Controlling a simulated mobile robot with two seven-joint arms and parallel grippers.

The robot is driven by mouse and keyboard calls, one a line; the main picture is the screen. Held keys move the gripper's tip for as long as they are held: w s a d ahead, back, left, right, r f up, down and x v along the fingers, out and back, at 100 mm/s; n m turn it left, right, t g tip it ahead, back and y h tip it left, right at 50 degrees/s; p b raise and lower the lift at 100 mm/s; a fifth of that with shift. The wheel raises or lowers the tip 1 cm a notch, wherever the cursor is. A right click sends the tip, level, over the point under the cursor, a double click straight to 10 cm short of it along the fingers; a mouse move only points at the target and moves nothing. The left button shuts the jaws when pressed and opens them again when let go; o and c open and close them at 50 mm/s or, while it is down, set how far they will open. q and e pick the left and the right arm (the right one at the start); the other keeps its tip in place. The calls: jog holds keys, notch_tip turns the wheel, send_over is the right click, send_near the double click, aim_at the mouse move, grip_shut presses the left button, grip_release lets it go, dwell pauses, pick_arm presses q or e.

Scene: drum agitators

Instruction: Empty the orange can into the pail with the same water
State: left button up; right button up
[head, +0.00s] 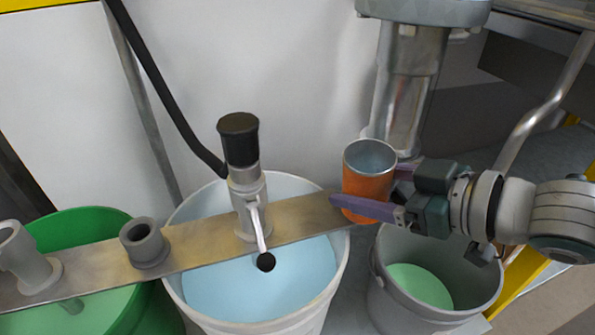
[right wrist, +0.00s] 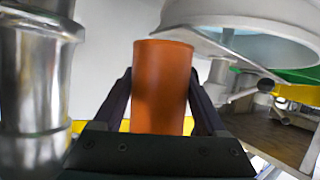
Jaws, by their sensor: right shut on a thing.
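My right gripper (head: 385,192) is shut on the orange can (head: 366,190), with purple fingers on either side of it. The can looks about upright, its open mouth up, and a pale bluish surface shows inside; I cannot clearly tell water from bare metal. The can also shows between the fingers in the right wrist view (right wrist: 162,85). It is held near the right end of the metal bar. A grey pail (head: 480,288) with green water stands below and right of it. A white pail (head: 185,312) with light blue water stands to the left. My left gripper is not in view.
A metal bar (head: 195,247) crosses the white pail and a green tub (head: 85,222) holding green liquid. A black-topped fitting (head: 240,150) with a lever stands on the bar. A steel column (head: 405,95) rises behind the can.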

aim_at(350, 185)
jog(key=shift+s+a+r+n+t+h+p, duration=0.5)
jog(key=shift+n+p, duration=0.3)
jog(key=shift+p, duration=0.6)
jog(key=shift+s+a+f+n+t+h, duration=0.3)
jog(key=shift+s+a+f+n+h, duration=0.1)
jog(key=shift+n, duration=0.2)
jog(key=shift+s+a+r+n+p, duration=0.1)
jog(key=shift+a+r+n+p, duration=0.1)
jog(key=shift+r+n+p, duration=0.15)
jog(key=shift+s+a+r+t, duration=0.1)
jog(key=shift+a+t, duration=0.05)
jog(key=shift+t, duration=0.15)
jog(key=shift+s+f+n+t+h+b, duration=0.1)
jog(key=shift+f+n+t+h+b, duration=0.25)
jog(key=shift+n+b, duration=0.45)
jog(key=shift+r, duration=0.1)
jog(key=shift+n, duration=0.25)
jog(key=shift+r+h, duration=0.2)
jog(key=shift+h, duration=0.05)
